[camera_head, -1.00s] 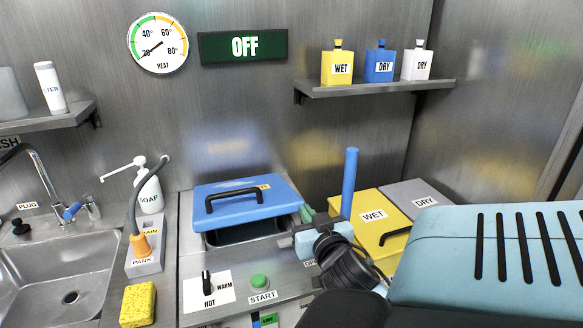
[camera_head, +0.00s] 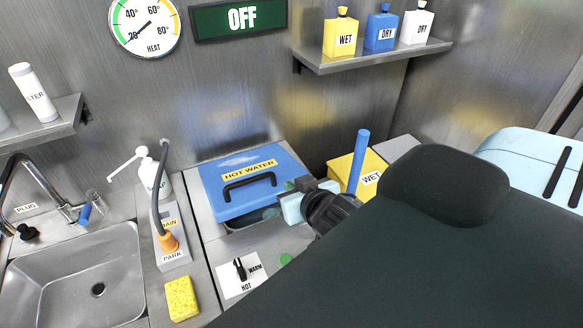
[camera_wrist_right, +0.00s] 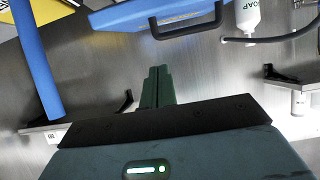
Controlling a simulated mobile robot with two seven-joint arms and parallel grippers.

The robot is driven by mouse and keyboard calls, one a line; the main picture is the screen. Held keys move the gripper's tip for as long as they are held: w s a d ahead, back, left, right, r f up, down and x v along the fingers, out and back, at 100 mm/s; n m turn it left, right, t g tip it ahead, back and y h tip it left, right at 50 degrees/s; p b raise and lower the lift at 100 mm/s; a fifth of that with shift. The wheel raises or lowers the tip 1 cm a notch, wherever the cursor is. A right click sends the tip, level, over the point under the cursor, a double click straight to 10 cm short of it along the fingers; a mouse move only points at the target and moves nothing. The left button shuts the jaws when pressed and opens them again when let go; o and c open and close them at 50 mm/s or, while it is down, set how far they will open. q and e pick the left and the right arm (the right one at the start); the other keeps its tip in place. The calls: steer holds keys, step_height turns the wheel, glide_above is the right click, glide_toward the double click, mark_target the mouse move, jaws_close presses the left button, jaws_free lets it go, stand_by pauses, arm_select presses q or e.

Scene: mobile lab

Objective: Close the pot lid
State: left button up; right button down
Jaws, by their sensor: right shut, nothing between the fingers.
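The blue lid (camera_head: 232,201), labelled HOT WATER with a black handle (camera_head: 249,184), sits over the pot in the counter. A dark gap (camera_head: 262,217) shows under its front edge, so the lid is not flush there. My right gripper (camera_head: 290,186) is at the lid's right edge, its fingertips partly hidden by its own body; touching or apart I cannot tell. In the right wrist view my green fingers (camera_wrist_right: 157,82) are shut and empty, with the lid (camera_wrist_right: 130,14) and its handle beyond them. My left gripper is not in view.
A blue upright stick (camera_head: 358,160) and a yellow WET box (camera_head: 345,168) stand right of my gripper. A soap bottle (camera_head: 158,180), a hose with an orange nozzle (camera_head: 169,243) and a sink (camera_head: 60,270) are on the left. My dark arm covers the lower right.

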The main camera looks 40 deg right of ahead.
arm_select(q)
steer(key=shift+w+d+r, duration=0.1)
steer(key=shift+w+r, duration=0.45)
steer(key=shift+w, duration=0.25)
arm_select(e)
glide_toward(272, 184)
steer(key=shift+x, duration=2.25)
